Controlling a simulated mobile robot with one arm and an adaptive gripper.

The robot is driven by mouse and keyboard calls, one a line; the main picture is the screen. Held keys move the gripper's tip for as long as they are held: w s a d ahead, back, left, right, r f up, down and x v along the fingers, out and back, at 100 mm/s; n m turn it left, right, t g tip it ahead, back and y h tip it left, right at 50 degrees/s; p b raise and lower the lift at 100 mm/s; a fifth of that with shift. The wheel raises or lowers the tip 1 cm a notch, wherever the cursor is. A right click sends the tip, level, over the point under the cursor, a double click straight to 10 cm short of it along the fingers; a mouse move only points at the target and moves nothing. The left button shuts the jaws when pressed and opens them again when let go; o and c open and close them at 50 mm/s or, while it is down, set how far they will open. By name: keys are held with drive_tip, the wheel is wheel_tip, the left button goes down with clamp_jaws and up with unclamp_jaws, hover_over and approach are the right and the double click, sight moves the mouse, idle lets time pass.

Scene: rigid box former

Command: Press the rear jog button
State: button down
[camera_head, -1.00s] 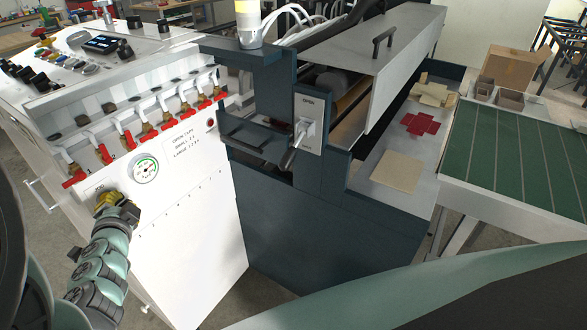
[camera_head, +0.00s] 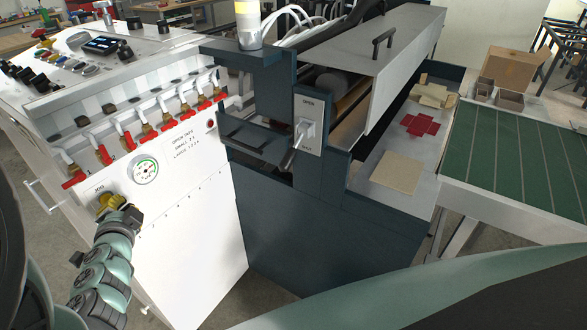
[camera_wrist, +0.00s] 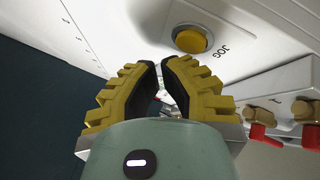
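The jog button (camera_wrist: 191,40) is a round yellow button in a pale ring on the white panel, with the word JOG beside it in the wrist view. My gripper (camera_wrist: 161,64) has yellow ribbed fingers with dark inner pads. The tips are drawn together with only a narrow gap and hold nothing. In the wrist view the tips lie just below and left of the button; I cannot tell the exact distance to it. In the head view my gripper (camera_head: 109,204) is at the JOG label at the lower left of the panel and largely covers the button.
Red-handled valves (camera_head: 148,129) run in a row above the label, and a round gauge (camera_head: 145,171) is to the right. They also show at the right of the wrist view (camera_wrist: 261,134). A dark machine frame (camera_head: 310,230) stands farther right.

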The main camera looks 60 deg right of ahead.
idle(0.3)
drive_tip(key=s+b, duration=0.1)
drive_tip(key=s, duration=0.4)
drive_tip(key=shift+d, duration=0.15)
drive_tip(key=shift+r, duration=0.1)
idle(0.5)
